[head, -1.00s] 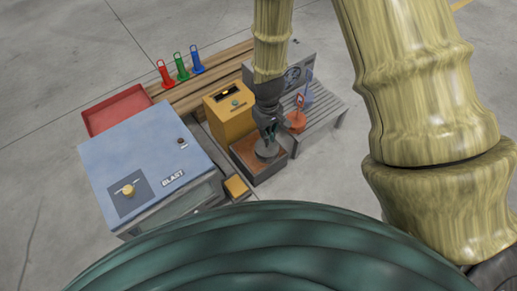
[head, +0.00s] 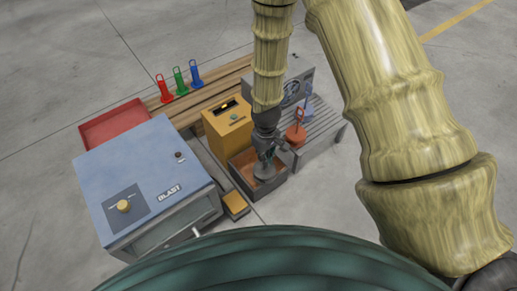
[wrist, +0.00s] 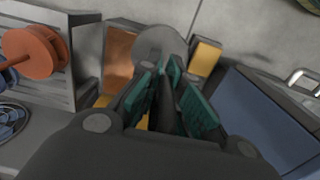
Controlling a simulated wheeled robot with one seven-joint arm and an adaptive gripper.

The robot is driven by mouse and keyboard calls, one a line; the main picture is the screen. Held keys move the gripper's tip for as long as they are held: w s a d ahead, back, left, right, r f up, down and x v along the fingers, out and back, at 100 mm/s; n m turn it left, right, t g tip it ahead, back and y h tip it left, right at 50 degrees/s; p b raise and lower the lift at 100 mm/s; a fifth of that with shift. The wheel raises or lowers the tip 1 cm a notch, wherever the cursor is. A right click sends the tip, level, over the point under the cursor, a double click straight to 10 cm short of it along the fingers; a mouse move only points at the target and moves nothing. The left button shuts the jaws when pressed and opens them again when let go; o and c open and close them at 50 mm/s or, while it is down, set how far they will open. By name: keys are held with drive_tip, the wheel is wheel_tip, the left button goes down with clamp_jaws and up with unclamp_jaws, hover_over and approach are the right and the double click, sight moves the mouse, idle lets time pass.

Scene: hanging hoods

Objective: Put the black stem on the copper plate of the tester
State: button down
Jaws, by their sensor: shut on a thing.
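My gripper (head: 267,155) is shut on the black stem, whose narrow upright part (wrist: 172,108) shows between the green finger pads in the wrist view. The stem's round grey base (head: 264,172) points down, inside the outline of the tester's dark open-topped box. The copper plate (head: 243,163) shows as an orange-brown surface beside the base, and also in the wrist view (wrist: 119,55). I cannot tell whether the base touches the plate. The yellow housing (head: 226,132) stands just behind the plate.
A blue-grey blast cabinet (head: 150,165) stands left, with a small yellow block (head: 235,203) between it and the tester. A slatted grey bench (head: 322,135) at right holds orange (head: 296,133) and blue stems. Red, green and blue stems stand on planks behind, near a red tray (head: 112,125).

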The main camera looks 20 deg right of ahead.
drive_tip(key=w+f+b, duration=0.4)
drive_tip(key=w+b, duration=0.1)
drive_tip(key=w, duration=0.3)
drive_tip(key=shift+w, duration=0.25)
drive_tip(key=shift+f, duration=0.1)
drive_tip(key=c, duration=1.6)
unclamp_jaws()
drive_tip(key=shift+f, duration=0.15)
wheel_tip(320, 180, up, 12)
drive_tip(key=p, duration=0.6)
